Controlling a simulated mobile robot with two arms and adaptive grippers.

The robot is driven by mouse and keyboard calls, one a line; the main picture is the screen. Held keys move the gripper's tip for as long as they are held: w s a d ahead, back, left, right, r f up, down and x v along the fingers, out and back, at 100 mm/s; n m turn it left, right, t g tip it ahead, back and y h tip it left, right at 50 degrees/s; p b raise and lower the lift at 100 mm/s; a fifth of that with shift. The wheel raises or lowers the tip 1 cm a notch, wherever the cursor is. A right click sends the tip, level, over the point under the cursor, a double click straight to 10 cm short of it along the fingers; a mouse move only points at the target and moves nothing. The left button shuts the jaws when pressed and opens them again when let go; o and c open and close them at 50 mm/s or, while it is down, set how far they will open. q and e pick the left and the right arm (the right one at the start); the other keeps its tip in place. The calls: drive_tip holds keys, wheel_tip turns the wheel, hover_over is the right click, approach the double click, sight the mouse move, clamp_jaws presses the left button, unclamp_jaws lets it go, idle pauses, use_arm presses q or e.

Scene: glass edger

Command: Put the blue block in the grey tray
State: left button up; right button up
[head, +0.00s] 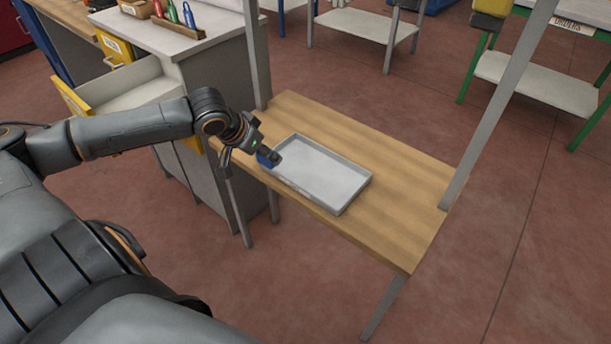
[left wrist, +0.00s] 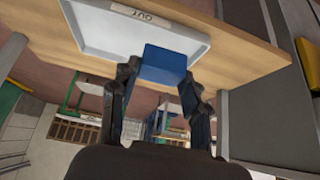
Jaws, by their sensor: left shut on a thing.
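The blue block (head: 268,157) is at the tip of my left gripper (head: 262,154), by the left corner of the grey tray in the head view. My left gripper is shut on it. In the left wrist view the blue block (left wrist: 165,63) sits between the two fingertips (left wrist: 160,75), and it overlaps the near rim of the grey tray (left wrist: 95,45). I cannot tell its exact height above the tray. The grey tray (head: 320,173) lies flat on the wooden table and looks empty. A label shows on it in the left wrist view. My right gripper is not in view.
The wooden table (head: 400,215) has free room right of the tray. Metal posts (head: 497,110) rise at its edges. A grey cabinet (head: 215,90) with an open drawer (head: 130,90) stands to the left, with bottles on top. Shelved tables stand behind.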

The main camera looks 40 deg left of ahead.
use_arm(q)
drive_tip(key=shift+w+d+f, duration=0.15)
drive_tip(key=shift+w+d, duration=0.1)
drive_tip(key=shift+w, duration=0.1)
drive_tip(key=w+d+f, duration=0.1)
drive_tip(key=w+f, duration=0.1)
drive_tip(key=w+d+f, duration=0.1)
drive_tip(key=w+f, duration=0.1)
drive_tip(key=w, duration=0.1)
drive_tip(key=w+d+f, duration=0.2)
drive_tip(key=w, duration=0.1)
drive_tip(key=shift+f, duration=0.35)
drive_tip(key=shift+w+d+f, duration=0.15)
drive_tip(key=shift+w+f, duration=0.15)
drive_tip(key=shift+f, duration=0.1)
drive_tip(key=shift+w+f, duration=0.2)
drive_tip(key=shift+f, duration=1.6)
drive_tip(key=o, duration=1)
drive_tip(key=shift+f, duration=0.1)
drive_tip(key=shift+o, duration=0.2)
